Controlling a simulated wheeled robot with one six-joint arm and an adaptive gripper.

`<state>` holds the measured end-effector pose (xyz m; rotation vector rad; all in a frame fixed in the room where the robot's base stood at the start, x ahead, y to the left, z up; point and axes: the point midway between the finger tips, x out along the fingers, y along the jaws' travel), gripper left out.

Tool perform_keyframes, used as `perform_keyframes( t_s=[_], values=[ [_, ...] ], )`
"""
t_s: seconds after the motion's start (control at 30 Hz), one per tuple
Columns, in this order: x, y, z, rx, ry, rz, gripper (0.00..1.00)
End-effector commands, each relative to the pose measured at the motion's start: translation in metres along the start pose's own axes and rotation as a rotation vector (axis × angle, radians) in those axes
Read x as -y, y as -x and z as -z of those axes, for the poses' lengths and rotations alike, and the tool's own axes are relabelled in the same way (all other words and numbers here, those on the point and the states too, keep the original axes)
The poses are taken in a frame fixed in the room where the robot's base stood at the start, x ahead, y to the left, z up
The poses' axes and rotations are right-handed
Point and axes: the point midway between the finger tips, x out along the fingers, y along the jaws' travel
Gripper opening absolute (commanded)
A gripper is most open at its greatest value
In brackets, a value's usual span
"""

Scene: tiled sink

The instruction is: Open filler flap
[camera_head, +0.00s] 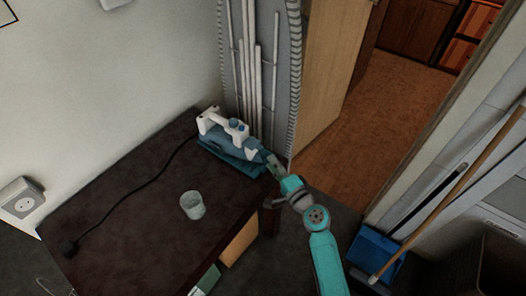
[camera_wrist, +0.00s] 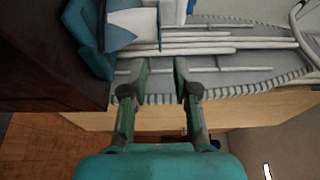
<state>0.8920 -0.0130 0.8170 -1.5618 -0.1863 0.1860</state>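A white and blue steam iron (camera_head: 226,130) stands on a blue base at the back right corner of the dark table. A filler flap cannot be made out clearly; small blue parts show on the iron's top. My gripper (camera_head: 272,163) is at the right end of the iron, close to it; whether they touch cannot be told. In the wrist view, my gripper (camera_wrist: 158,75) has its two fingers apart with nothing between them. Part of the iron (camera_wrist: 130,22) shows beyond the fingertips at the top, cut off by the picture edge.
A clear cup (camera_head: 193,205) stands on the dark table (camera_head: 150,190), with a black cord running along the left. A folded ironing board (camera_head: 268,70) leans behind the iron. A blue dustpan (camera_head: 375,254) and a broom stand at the right. The table's front middle is bare.

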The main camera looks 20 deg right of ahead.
Motion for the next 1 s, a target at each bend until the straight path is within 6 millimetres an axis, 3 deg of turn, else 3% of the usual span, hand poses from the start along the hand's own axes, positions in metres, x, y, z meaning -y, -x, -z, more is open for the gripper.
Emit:
perform_keyframes(
  t_s=[0.2,0.4,0.8,0.93,1.0],
  values=[
    [0.001,-0.039,-0.001,0.001,0.001,0.001,0.29],
    [0.001,-0.06,0.0,0.0,0.001,0.001,0.29],
    [0.0,-0.066,0.0,-0.001,0.0,-0.001,0.29],
    [0.0,-0.066,0.0,-0.001,0.001,0.0,0.0],
    [0.0,-0.066,0.0,-0.001,0.001,-0.001,0.0]
  ],
)
